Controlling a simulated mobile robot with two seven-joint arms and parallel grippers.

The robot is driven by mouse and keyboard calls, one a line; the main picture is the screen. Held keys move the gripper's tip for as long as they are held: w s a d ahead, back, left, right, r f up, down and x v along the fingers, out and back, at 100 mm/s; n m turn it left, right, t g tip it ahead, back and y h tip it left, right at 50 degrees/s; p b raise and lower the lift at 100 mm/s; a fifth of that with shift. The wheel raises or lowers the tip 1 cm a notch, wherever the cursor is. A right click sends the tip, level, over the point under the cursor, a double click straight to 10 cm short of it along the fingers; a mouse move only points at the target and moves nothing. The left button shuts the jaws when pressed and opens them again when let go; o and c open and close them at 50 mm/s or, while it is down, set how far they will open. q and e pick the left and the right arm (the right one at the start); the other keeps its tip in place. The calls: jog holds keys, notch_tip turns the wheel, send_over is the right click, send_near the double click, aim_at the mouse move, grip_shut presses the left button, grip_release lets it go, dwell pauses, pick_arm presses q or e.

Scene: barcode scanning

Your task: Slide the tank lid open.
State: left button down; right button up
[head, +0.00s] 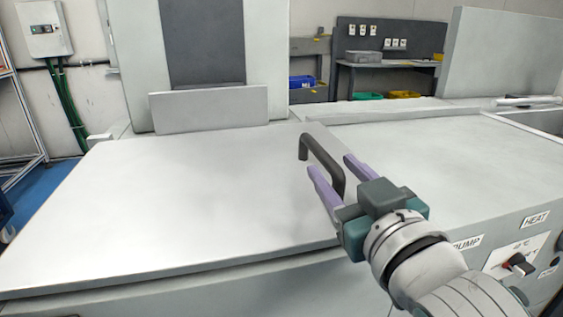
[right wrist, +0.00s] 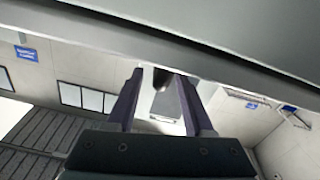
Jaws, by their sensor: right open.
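The tank lid (head: 170,205) is a wide, flat, pale panel covering the left part of the tank top. A dark bar handle (head: 320,153) stands up near the lid's right edge. My right gripper (head: 330,165) is open, with its two purple fingers reaching toward the handle, one on either side of it in the head view. My left gripper is not in view.
The tank's right top surface (head: 440,160) is flat and clear. Its front carries PUMP and HEAT labels (head: 536,219) and a dark knob (head: 519,265). An upright pale panel (head: 210,109) stands behind the lid. A workbench (head: 385,64) is far back.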

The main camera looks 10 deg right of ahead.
jog(key=shift+w, duration=1.15)
grip_shut()
dwell(0.6)
